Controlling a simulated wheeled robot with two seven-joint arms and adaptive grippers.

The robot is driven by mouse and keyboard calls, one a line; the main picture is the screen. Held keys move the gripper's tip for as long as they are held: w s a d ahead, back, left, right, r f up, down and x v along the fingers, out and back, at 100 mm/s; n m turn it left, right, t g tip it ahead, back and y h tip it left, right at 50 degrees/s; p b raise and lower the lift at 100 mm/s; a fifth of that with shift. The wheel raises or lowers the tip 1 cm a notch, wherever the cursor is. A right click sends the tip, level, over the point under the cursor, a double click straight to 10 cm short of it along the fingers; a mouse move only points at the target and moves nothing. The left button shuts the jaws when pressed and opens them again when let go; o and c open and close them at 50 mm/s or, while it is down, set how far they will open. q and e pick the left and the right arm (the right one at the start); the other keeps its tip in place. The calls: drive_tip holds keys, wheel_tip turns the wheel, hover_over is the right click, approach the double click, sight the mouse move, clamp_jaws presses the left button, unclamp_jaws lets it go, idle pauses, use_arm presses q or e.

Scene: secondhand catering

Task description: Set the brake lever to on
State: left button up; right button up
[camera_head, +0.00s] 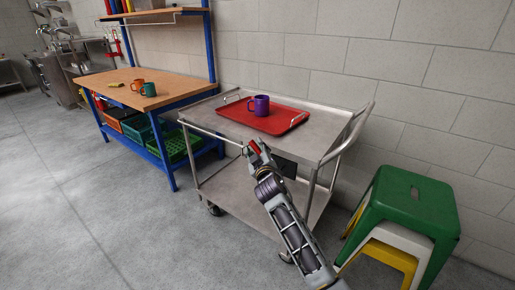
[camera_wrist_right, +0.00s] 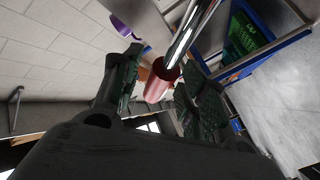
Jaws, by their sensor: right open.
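The steel trolley (camera_head: 318,150) stands against the wall. A red grip (camera_head: 254,147), which looks like the brake lever's handle, shows at its front side below the top shelf. In the right wrist view the red grip (camera_wrist_right: 160,80) lies between the two dark fingers, close to a chrome bar (camera_wrist_right: 190,32). My right gripper (camera_head: 256,155) is open with its fingers on either side of the grip; I cannot tell whether they touch it. The arm hides much of the lever, so its setting is unclear. My left gripper is not in view.
A red tray (camera_head: 227,108) with a purple mug (camera_head: 260,105) lies on the trolley top. A blue workbench (camera_head: 172,86) with mugs and crates stands to the left. Stacked stools (camera_head: 410,205) stand at the right. Grey floor (camera_head: 90,220) is clear at front left.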

drive_tip(key=shift+w, duration=0.15)
clamp_jaws()
idle(0.4)
